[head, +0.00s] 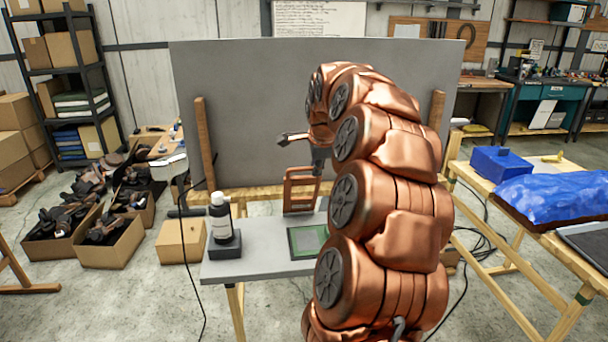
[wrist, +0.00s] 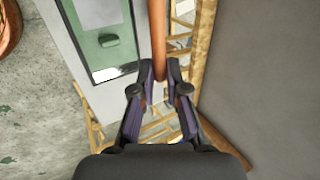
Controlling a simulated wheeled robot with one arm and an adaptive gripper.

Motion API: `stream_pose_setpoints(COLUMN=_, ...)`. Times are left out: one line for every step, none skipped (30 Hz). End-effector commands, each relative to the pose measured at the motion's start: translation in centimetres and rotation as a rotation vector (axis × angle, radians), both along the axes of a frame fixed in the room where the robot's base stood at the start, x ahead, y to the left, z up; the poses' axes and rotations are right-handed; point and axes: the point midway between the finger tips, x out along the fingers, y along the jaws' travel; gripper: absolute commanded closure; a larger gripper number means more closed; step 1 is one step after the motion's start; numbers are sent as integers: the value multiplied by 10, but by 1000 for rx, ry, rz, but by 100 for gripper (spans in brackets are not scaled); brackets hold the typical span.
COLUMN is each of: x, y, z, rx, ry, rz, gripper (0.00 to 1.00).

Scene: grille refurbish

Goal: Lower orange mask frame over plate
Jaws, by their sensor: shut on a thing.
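The orange mask frame (head: 287,196) is an open rectangle. It hangs upright above the back part of the narrow grey bench (head: 245,268). My gripper (head: 319,162) is shut on its upper right part. In the wrist view my gripper (wrist: 160,72) pinches the frame (wrist: 158,35), which shows edge-on as an orange bar. My arm hides the bench's right part.
A large grey panel (head: 250,110) rises behind the bench. A table with a blue cover (head: 550,195) is at the right. Cartons (head: 112,243) stand on the floor at left.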

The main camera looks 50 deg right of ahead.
Motion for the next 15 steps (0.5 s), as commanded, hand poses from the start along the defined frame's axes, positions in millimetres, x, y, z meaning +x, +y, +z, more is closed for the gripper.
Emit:
stream_pose_setpoints(x=-2, y=1, z=-5, rx=-2, ry=-2, rz=0, gripper=100)
stream_pose_setpoints(x=-3, y=2, z=-7, rx=-4, ry=-5, rz=0, gripper=100)
stream_pose_setpoints(x=-5, y=4, z=-10, rx=-5, ry=-8, rz=0, gripper=100)
stream_pose_setpoints(x=-7, y=5, z=-12, rx=-8, ry=-13, rz=0, gripper=100)
stream_pose_setpoints(x=-9, y=6, z=-14, rx=-12, ry=-16, rz=-1, gripper=100)
stream_pose_setpoints(x=-12, y=8, z=-16, rx=-17, ry=-23, rz=-1, gripper=100)
stream_pose_setpoints(x=-14, y=10, z=-17, rx=-20, ry=-27, rz=-1, gripper=100)
stream_pose_setpoints(x=-16, y=11, z=-19, rx=-23, ry=-31, rz=-1, gripper=100)
stream_pose_setpoints(x=-18, y=13, z=-21, rx=-27, ry=-35, rz=0, gripper=100)
stream_pose_setpoints(x=-20, y=14, z=-23, rx=-30, ry=-38, rz=0, gripper=100)
stream_pose_setpoints(x=-21, y=16, z=-25, rx=-32, ry=-42, rz=0, gripper=100)
stream_pose_setpoints(x=-24, y=18, z=-28, rx=-36, ry=-47, rz=1, gripper=100)
stream_pose_setpoints(x=-26, y=19, z=-30, rx=-40, ry=-51, rz=1, gripper=100)
stream_pose_setpoints(x=-28, y=21, z=-31, rx=-43, ry=-56, rz=1, gripper=100)
stream_pose_setpoints(x=-30, y=23, z=-32, rx=-48, ry=-64, rz=0, gripper=100)
